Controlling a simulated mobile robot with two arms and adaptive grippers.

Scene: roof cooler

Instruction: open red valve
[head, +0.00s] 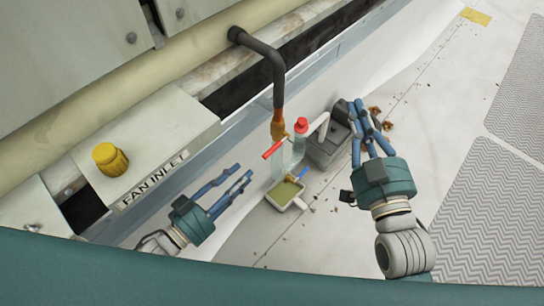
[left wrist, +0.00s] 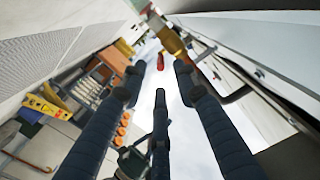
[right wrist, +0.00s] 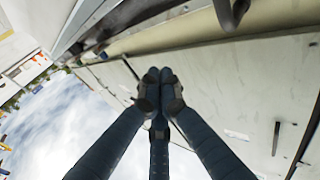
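The red valve handle (head: 274,149) is a short red lever set at a slant beside the orange-brass fitting (head: 278,127) at the lower end of a dark bent pipe (head: 277,75). My left gripper (head: 244,176) is to the lower left of the handle, apart from it, with its fingers spread and empty. In the left wrist view a small red piece (left wrist: 160,62), likely the handle, shows beyond the open fingers (left wrist: 158,80). My right gripper (head: 362,108) is to the right, beside a grey box. In the right wrist view its fingertips (right wrist: 159,87) are together with nothing visible between them.
A clear vessel with a red cap (head: 301,124) stands beside the valve. Below are a tray of yellowish liquid (head: 271,200) and a small blue lever (head: 303,173). The grey box (head: 325,153) is close right. A yellow knob (head: 109,158) sits on the FAN INLET panel (head: 160,125).

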